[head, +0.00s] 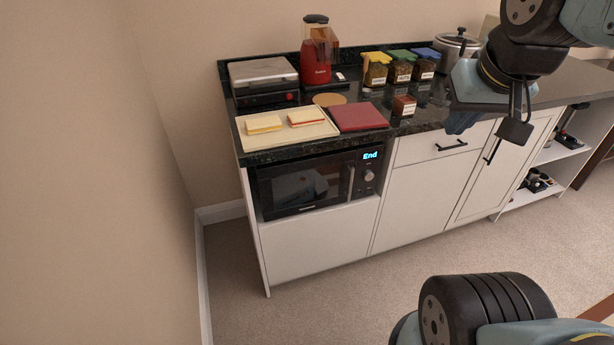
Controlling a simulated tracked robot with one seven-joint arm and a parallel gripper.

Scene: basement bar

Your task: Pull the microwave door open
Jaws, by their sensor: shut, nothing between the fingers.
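The black microwave (325,203) sits in an open bay of the white cabinet, under the dark countertop. Its door (300,188) looks shut, with a dark window and an upright handle (350,183) at the door's right side. The display to the right of the handle reads "End", with a knob below it. My gripper (460,123) is at the upper right of the head view, pointing down. It is shut and empty, to the right of the microwave and apart from the handle. Its fingertips are small and partly unclear.
On the counter are a cream tray (248,142) with two sandwiches, a red board (358,117), a red blender (316,72), a silver-topped appliance (264,74), a spice jar and several lidded jars (402,70). The carpet (300,300) before the microwave is clear. A wall stands close left.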

